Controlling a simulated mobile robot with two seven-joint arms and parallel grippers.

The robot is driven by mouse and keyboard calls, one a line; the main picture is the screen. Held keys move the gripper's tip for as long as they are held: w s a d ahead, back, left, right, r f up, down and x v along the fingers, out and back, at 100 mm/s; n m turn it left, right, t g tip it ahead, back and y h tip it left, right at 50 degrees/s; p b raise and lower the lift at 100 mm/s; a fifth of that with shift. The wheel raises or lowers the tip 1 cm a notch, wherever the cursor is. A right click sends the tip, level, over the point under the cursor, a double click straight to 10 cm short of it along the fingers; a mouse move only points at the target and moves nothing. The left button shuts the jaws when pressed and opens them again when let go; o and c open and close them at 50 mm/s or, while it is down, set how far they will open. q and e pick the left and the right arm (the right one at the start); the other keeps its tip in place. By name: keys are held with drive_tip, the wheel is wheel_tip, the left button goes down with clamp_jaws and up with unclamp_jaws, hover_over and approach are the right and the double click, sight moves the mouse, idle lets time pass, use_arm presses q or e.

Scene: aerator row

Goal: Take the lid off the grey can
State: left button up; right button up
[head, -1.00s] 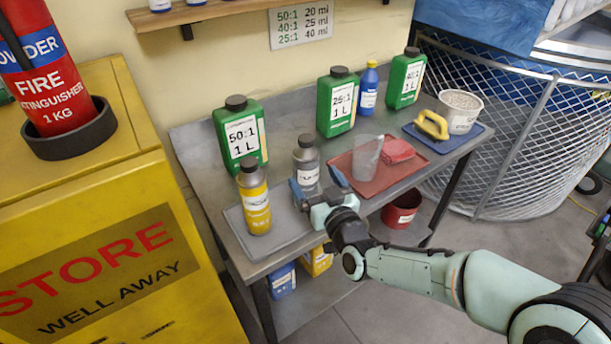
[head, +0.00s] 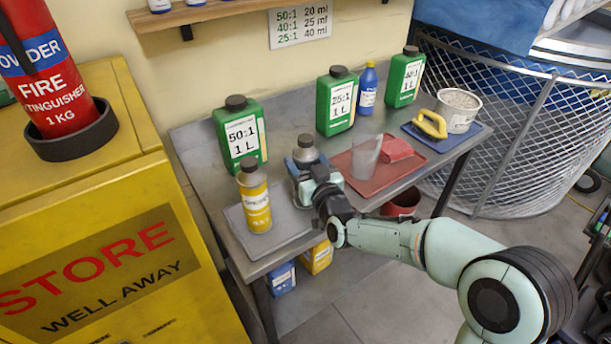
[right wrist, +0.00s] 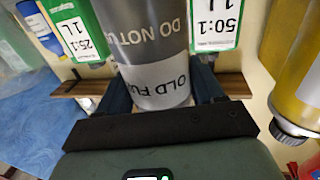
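The cap is out of the right wrist view. My left gripper is not in view.
A yellow can (head: 255,203) stands close left of the grey can on the mat (head: 285,238). A green 50:1 bottle (head: 240,135) stands behind. A clear cup (head: 365,158) and red cloth (head: 396,149) are on a red tray (head: 375,188) to the right.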

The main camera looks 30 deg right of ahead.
sight(306, 138)
drive_tip(key=shift+c, duration=0.7)
drive_tip(key=shift+r, duration=0.4)
wheel_tip(306, 138, up, 11)
drive_tip(key=shift+r+p, duration=0.2)
drive_tip(key=shift+p, duration=1.05)
wheel_tip(306, 138, up, 8)
drive_tip(key=p, duration=0.3)
